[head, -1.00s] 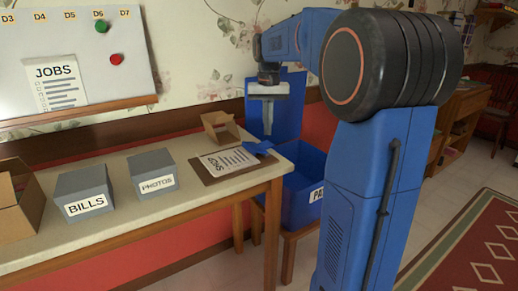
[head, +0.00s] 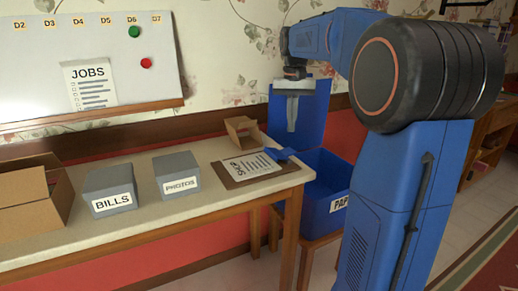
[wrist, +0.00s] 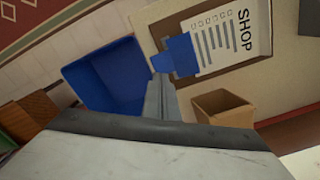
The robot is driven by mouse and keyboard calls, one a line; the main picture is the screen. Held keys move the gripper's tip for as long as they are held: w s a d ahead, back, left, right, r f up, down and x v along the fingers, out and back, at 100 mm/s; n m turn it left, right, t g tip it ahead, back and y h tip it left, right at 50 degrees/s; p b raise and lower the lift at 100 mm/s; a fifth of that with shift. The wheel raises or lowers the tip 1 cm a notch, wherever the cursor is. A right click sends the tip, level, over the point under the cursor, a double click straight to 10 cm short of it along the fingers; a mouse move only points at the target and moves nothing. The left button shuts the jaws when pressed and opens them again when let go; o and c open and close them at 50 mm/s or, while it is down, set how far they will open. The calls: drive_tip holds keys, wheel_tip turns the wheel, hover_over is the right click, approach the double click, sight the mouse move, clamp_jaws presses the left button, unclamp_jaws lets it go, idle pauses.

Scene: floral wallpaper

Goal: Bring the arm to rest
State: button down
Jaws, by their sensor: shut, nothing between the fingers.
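My gripper (head: 291,128) hangs pointing down from my blue arm, in front of the upright blue panel (head: 313,108) behind the bin. Its fingers are together with nothing held. In the wrist view the closed fingers (wrist: 161,98) reach up into the middle of the picture, with the blue bin to their left and the clipboard to their upper right. The gripper looks apart from the table and bin.
A table (head: 150,222) holds a clipboard (head: 232,182) with a SHOP sheet, a small open cardboard box (head: 241,133), grey BILLS (head: 108,190) and PHOTOS (head: 177,175) boxes, and a large carton (head: 30,200). A blue paper bin (head: 328,185) stands at the table's right end.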

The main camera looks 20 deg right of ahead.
drive_tip(key=s+a+f+n+t, duration=0.1)
drive_tip(key=s+a+f+n, duration=0.15)
drive_tip(key=s+a, duration=0.4)
drive_tip(key=s+a+f+n+t, duration=0.1)
drive_tip(key=s+a+f, duration=0.25)
drive_tip(key=s, duration=0.65)
drive_tip(key=s+a+f+n+t, duration=0.1)
drive_tip(key=s+a+f, duration=0.2)
drive_tip(key=s+f, duration=0.3)
drive_tip(key=s+a+f+n+t, duration=0.1)
drive_tip(key=s+a+f, duration=0.1)
drive_tip(key=s+f, duration=0.3)
drive_tip(key=s, duration=0.2)
drive_tip(key=shift+s+a+f+t, duration=0.35)
drive_tip(key=shift+a+t, duration=0.05)
